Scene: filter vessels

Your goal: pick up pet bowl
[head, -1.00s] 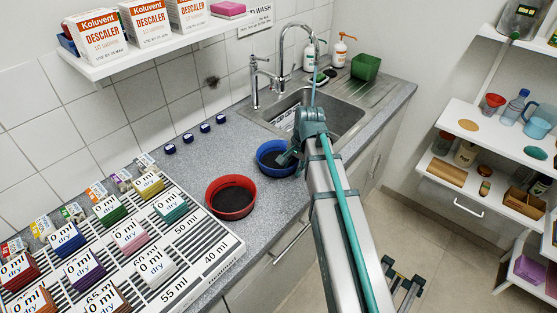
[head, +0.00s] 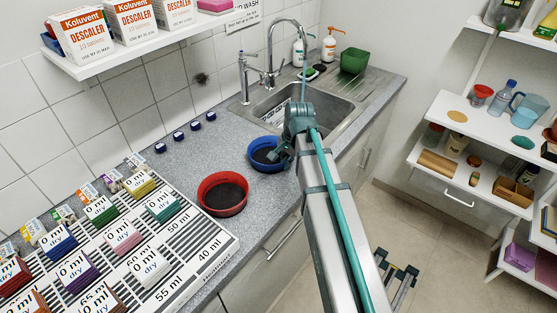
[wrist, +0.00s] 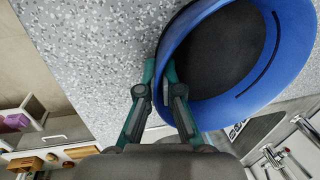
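A blue bowl (head: 267,165) with a dark inside stands on the grey counter in front of the sink; it fills the upper right of the wrist view (wrist: 298,60). A red bowl (head: 222,206), also dark inside, stands closer in the head view, left of the blue one. My gripper (wrist: 162,72) is at the blue bowl's edge. Its fingertips are close together, one outside the rim and one on the inner side, and look closed on the bowl's wall. The contact itself is partly hidden. The bowl looks level on the counter.
A sink (head: 315,112) with a tap is behind the bowls, and a green container (head: 354,60) is on its drainer. A board with colored blocks (head: 190,250) lies left of the bowls. Small dark-blue caps (head: 178,136) line the wall. White shelves (head: 480,125) stand at right.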

